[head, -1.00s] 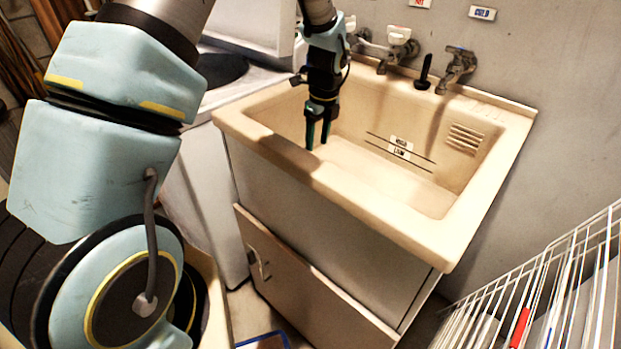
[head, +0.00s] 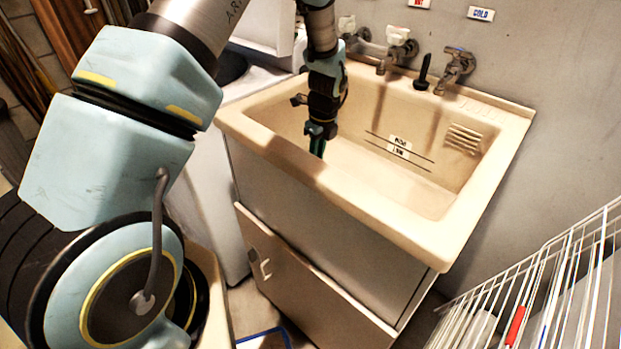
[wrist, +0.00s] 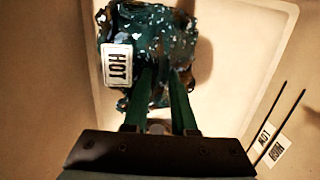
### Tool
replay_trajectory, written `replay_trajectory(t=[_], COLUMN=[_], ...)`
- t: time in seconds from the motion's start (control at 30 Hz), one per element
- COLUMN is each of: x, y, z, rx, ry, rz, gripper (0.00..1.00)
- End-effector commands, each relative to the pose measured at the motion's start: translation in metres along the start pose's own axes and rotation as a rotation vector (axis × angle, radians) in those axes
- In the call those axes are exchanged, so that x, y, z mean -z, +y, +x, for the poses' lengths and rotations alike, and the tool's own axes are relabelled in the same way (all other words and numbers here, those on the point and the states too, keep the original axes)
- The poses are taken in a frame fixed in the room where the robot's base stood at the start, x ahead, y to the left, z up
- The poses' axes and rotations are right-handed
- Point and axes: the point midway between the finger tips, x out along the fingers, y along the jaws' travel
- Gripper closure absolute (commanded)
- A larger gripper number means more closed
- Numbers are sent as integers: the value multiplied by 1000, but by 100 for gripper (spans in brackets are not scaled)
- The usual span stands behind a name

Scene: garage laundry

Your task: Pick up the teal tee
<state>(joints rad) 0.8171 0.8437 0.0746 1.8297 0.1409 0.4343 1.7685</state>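The teal tee (wrist: 155,40) is a crumpled, dark teal bundle with white specks, lying in the sink basin at the top middle of the wrist view. In the head view the sink's front wall hides it. My gripper (wrist: 162,78) has its two green fingers apart, with their tips at the near side of the tee and cloth showing between and beyond them. I cannot tell whether they touch it. In the head view my gripper (head: 317,150) points down into the left part of the basin, its tips partly behind the front rim.
The cream sink (head: 400,225) has raised rims all round. Taps (head: 458,68) and a black upright object (head: 423,73) stand along its back. A white HOT label (wrist: 118,65) shows at the tee's left side. A white wire rack (head: 560,275) stands at the lower right.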

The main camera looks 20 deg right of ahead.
Motion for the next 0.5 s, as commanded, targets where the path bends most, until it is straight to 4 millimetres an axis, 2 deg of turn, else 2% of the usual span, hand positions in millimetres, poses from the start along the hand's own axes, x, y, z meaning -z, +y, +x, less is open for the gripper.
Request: replay_trajectory(t=[0.03,0.2,0.5], x=[0,0,0], y=[0,0,0], z=[0,0,0], rx=[0,0,0], ry=[0,0,0], rz=[0,0,0], gripper=[84,100,100])
